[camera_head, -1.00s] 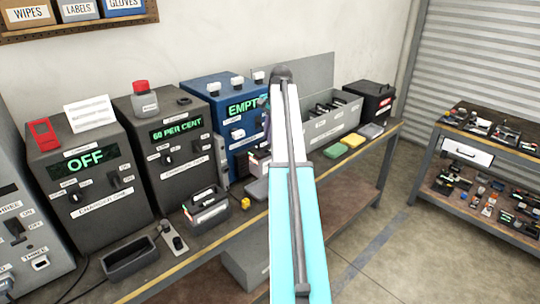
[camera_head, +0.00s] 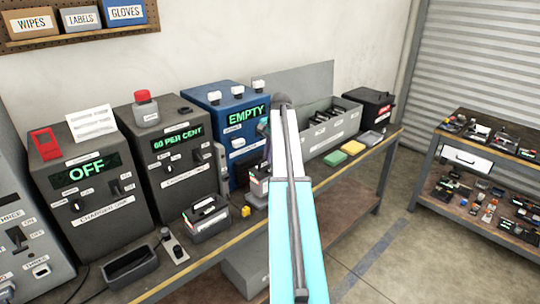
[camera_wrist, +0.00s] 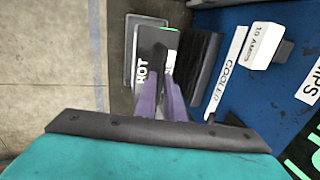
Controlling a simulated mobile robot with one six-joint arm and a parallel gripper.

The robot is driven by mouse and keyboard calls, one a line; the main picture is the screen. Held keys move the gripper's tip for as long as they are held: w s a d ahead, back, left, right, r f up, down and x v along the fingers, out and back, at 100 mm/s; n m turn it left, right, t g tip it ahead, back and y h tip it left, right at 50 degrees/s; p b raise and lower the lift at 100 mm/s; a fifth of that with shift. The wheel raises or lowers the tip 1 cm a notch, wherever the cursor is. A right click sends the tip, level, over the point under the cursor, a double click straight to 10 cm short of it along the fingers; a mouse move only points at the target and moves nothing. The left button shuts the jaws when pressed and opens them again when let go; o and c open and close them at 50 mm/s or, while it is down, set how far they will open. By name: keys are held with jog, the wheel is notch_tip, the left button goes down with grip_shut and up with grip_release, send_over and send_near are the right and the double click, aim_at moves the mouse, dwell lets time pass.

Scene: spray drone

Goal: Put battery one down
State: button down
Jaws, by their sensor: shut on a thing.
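Battery one appears to be the dark block with a white label and a green strip (camera_wrist: 158,48) in my gripper. It also shows in the head view as a small dark and white block (camera_head: 258,181), low in front of the blue cooler (camera_head: 228,120). My gripper (camera_wrist: 165,100) has purple fingers shut on the battery. In the wrist view, a grey pad (camera_wrist: 130,62) shows beneath and beside the battery. The word HOT is readable there. I cannot tell whether the battery touches the pad. My arm hides part of the bench in the head view.
The blue cooler stands close on the right in the wrist view (camera_wrist: 240,85). Two dark chargers (camera_head: 85,180) (camera_head: 170,150) stand left of it.

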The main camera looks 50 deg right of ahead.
aim_at(268, 167)
jog(key=shift+s+p+x, duration=0.2)
jog(key=shift+p+x, duration=0.05)
jog(key=shift+x, duration=0.55)
jog(key=shift+s+p+x, duration=0.2)
jog(key=shift+p+x, duration=0.05)
jog(key=shift+x, duration=0.6)
jog(key=shift+f, duration=0.1)
jog(key=c, duration=2.3)
grip_release()
jog(key=shift+f, duration=0.2)
jog(key=o, duration=0.5)
jog(key=shift+c, duration=0.2)
jog(key=shift+a+r, duration=0.1)
jog(key=shift+r, duration=0.1)
jog(key=b+v, duration=0.2)
jog(key=v, duration=1)
